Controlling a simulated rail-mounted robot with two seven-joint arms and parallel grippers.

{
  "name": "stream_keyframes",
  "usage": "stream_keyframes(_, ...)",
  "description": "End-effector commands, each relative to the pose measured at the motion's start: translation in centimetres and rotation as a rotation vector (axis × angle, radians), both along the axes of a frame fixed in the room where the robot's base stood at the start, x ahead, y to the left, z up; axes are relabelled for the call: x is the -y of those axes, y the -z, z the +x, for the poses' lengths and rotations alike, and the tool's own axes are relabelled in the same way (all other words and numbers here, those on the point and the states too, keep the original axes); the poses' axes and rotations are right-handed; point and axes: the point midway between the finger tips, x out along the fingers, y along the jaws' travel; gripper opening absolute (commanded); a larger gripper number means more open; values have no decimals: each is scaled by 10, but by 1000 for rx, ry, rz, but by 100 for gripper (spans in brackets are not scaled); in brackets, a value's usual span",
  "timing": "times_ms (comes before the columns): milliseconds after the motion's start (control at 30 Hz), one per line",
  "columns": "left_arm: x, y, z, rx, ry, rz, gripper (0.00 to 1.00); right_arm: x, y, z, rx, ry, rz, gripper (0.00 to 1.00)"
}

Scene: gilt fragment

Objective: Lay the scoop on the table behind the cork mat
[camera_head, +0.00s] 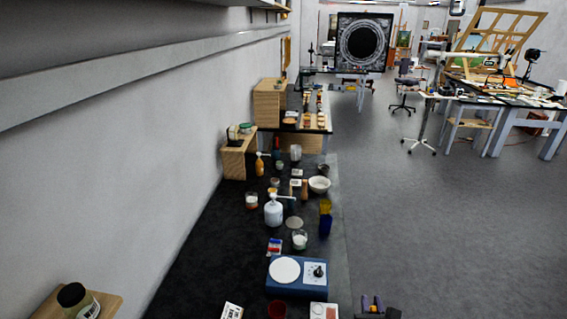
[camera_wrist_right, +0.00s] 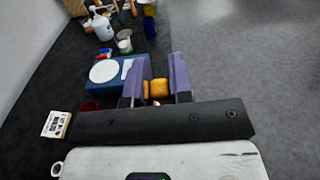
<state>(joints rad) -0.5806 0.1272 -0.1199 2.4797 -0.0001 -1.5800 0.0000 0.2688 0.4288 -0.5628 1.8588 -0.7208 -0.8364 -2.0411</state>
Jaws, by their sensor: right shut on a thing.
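My right gripper (camera_head: 372,303) is at the bottom edge of the head view, right of the dark table (camera_head: 190,270), over the grey floor. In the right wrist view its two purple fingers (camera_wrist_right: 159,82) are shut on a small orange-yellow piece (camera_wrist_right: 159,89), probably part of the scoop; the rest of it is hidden. My left gripper is not in view.
A blue stirrer (camera_head: 297,289) with a white plate stands near the front. Around the disc are a white jar (camera_head: 300,240), a white bottle (camera_head: 274,211) and a blue cup (camera_head: 325,220). A white bowl (camera_head: 319,185) stands farther back. The table's left side is clear.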

Motion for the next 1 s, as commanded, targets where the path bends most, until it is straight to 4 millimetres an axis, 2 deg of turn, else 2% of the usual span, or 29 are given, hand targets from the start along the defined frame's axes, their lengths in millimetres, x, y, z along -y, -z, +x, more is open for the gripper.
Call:
stream_keyframes(33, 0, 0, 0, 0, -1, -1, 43, -2, -18, -13, 6, 7, -1, 0)
stream_keyframes(200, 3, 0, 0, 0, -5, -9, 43, -11, -62, -48, 4, -10, -2, 0)
stream_keyframes(400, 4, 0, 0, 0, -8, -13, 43, -23, -99, -77, 3, -91, -2, 0)
stream_keyframes(567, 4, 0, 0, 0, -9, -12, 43, -26, -122, -95, 3, -140, -4, 0)
stream_keyframes(667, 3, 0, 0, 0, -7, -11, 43, -12, -126, -94, 1, -129, -8, 0)
stream_keyframes(700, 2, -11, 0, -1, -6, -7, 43, -15, -138, -94, 0, -133, -1, 0)
stream_keyframes(867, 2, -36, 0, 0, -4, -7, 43, -15, -161, -94, -1, -132, -1, 0)
stream_keyframes(1000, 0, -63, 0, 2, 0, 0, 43, -15, -188, -94, 0, -132, 0, 0)
